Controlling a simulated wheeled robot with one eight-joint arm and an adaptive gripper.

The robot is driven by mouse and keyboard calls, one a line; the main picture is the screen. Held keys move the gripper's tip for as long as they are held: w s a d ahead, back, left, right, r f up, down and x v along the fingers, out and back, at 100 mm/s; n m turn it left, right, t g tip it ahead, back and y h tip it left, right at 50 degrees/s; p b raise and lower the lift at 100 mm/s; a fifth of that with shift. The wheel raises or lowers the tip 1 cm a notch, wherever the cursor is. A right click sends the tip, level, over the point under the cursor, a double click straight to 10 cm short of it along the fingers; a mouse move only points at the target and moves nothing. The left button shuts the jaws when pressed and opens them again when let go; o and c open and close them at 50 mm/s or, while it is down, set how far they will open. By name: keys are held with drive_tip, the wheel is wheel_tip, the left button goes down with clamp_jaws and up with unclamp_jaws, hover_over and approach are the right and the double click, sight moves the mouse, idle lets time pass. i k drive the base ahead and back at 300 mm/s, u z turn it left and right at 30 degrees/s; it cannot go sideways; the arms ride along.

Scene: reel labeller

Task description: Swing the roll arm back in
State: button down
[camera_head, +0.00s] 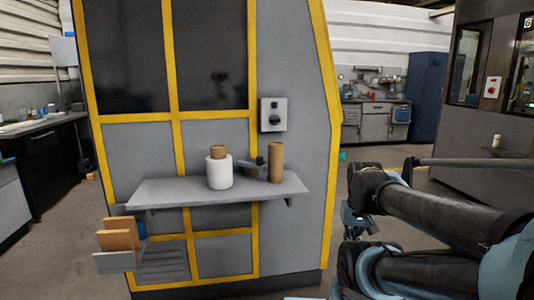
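A grey machine with yellow framing (180,130) stands in front of me. On its grey shelf (160,192) stand a white roll with a brown core (219,173) and a brown tube (276,162). A small dark grey fitting (252,167) sits between them. I cannot tell whether it is the roll arm; no swung-out arm shows clearly. What looks like my gripper (357,222) hangs at the end of my dark arm, right of the machine and apart from the shelf. It is small and partly hidden, and its fingers cannot be made out.
A switch box (273,115) is on the machine's front above the shelf. A bin with brown boxes (116,262) juts out at the lower left. A dark machine (482,190) stands at the right. Benches and a blue cabinet (426,95) are at the back. Floor shows between the machines.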

sight(258, 165)
drive_tip(key=u, duration=0.05)
drive_tip(key=k, duration=1.1)
drive_tip(key=u, duration=0.5)
drive_tip(key=i, duration=1)
